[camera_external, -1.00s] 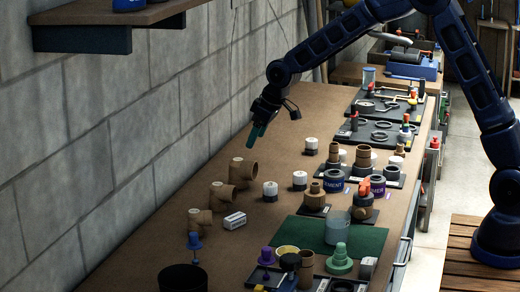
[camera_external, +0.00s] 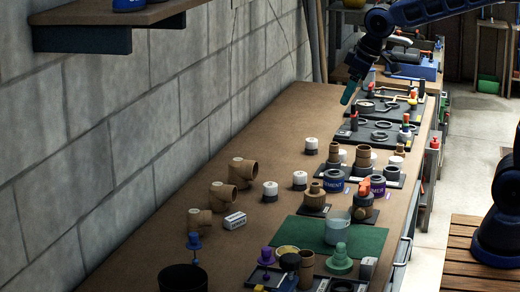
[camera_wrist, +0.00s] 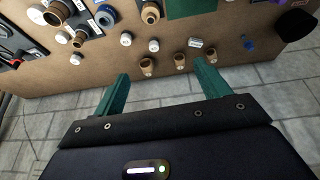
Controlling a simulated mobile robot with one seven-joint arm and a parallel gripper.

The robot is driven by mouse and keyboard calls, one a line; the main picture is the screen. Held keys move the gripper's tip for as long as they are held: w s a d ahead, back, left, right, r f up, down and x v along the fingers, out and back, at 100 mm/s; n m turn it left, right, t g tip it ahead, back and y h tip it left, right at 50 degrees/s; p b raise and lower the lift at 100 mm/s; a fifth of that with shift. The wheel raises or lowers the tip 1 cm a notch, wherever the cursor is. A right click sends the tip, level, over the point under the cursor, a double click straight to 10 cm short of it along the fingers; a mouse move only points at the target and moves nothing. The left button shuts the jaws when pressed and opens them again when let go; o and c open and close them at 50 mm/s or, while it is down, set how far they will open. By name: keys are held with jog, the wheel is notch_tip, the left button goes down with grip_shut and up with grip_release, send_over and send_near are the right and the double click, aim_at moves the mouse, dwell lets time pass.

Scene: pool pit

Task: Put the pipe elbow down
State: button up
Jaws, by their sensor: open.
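Three tan pipe elbows, a far one (camera_external: 242,171), a middle one (camera_external: 223,195) and a near one (camera_external: 199,222), stand in a row on the brown bench (camera_external: 150,235) near the block wall. I cannot tell which one the task means. The row also shows in the wrist view, with one elbow (camera_wrist: 146,67) left of another (camera_wrist: 180,60). My gripper (camera_external: 349,93) is raised over the far part of the bench, well apart from the elbows. Its green fingers (camera_wrist: 161,88) are spread wide in the wrist view, with nothing between them.
White-topped caps (camera_external: 270,190) and fittings stand right of the elbows. A green mat (camera_external: 368,240) and black tool trays (camera_external: 375,133) take the bench's right side. Bare bench lies behind the elbows.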

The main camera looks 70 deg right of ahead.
jog(key=s+a+f, duration=0.1)
jog(key=s+a, duration=0.2)
jog(key=s, duration=2.1)
jog(key=shift+a+f, duration=0.1)
